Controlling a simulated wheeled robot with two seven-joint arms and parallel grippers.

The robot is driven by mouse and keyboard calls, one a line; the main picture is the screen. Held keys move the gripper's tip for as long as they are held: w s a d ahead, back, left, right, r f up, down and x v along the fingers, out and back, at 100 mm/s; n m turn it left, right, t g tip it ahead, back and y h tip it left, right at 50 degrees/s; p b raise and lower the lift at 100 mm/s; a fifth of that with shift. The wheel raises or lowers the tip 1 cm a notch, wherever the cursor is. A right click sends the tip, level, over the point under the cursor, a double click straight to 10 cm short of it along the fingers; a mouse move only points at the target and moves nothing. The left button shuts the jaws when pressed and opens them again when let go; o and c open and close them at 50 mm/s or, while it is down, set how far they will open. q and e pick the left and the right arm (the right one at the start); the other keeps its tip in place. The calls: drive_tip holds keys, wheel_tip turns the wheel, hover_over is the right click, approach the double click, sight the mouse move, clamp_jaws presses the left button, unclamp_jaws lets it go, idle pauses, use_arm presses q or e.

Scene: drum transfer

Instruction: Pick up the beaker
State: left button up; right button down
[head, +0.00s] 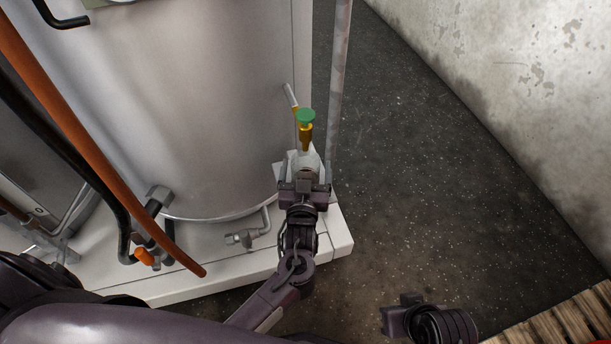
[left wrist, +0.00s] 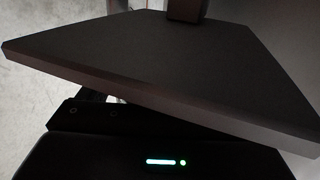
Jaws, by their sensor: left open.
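The beaker (head: 303,159) looks like a pale, translucent vessel on the white base beside the large metal drum, below a brass tap with a green knob. My left gripper (head: 306,170) is open, with one finger on each side of the beaker. Its body hides the beaker's lower part, and I cannot tell whether the fingers touch it. The left wrist view shows mostly dark gripper parts and a green light; the beaker cannot be made out there. A dark part of my right arm's end (head: 430,322) shows at the bottom; its jaws are not clear.
The drum (head: 215,100) fills the left and stands on a white base (head: 342,238). The green-knobbed tap (head: 306,122) and an upright pipe (head: 340,75) are close to my left gripper. Orange and black hoses hang at left. The dark floor at right is clear up to the wall.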

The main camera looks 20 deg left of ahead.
use_arm(q)
drive_tip(key=c, duration=1.1)
drive_tip(key=shift+o, duration=0.2)
drive_tip(key=shift+r, duration=0.2)
